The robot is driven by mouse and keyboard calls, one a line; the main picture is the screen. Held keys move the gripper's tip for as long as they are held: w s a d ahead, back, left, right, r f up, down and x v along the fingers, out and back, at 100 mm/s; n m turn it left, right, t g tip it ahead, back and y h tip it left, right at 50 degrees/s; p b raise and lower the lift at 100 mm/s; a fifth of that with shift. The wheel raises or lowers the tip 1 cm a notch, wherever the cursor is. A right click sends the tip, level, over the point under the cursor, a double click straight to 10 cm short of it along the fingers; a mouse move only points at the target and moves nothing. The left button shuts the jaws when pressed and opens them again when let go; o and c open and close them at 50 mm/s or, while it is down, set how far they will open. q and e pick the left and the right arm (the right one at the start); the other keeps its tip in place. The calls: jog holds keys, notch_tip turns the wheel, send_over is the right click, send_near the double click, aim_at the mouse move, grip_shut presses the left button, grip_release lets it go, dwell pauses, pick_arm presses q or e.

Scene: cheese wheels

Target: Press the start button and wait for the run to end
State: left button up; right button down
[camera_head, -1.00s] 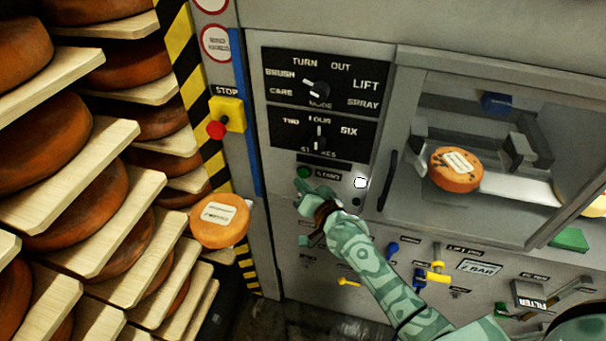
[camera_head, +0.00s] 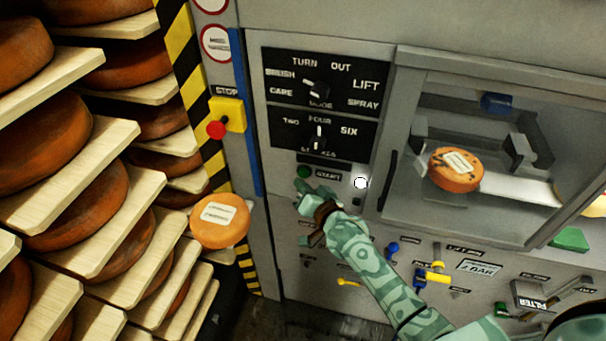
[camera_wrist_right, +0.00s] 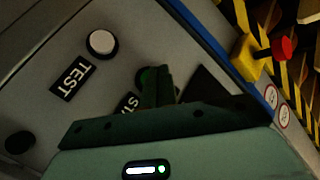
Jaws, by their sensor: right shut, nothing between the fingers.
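The green start button (camera_head: 304,172) sits on the grey machine panel, left of its START label. My right gripper (camera_head: 300,189) is shut and empty, with its fingertips just below the button. In the right wrist view the fingers (camera_wrist_right: 157,87) overlap the green button (camera_wrist_right: 145,75) and hide part of it. I cannot tell whether they touch it. A cheese wheel with a white label (camera_head: 456,169) lies inside the machine's windowed chamber (camera_head: 400,120). My left gripper is not in view.
A white button (camera_head: 361,183) is right of START; the wrist view shows its TEST label (camera_wrist_right: 72,79). A red stop button (camera_head: 216,130) on a yellow box is at the left. Mode knob (camera_head: 316,88) and strokes knob (camera_head: 318,137) are above. Shelves of cheese (camera_head: 90,205) stand left.

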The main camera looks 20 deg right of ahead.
jog(key=shift+w+d, duration=0.1)
jog(key=shift+w, duration=0.05)
dwell(0.4)
jog(key=shift+w+d, duration=0.15)
jog(key=shift+w, duration=0.05)
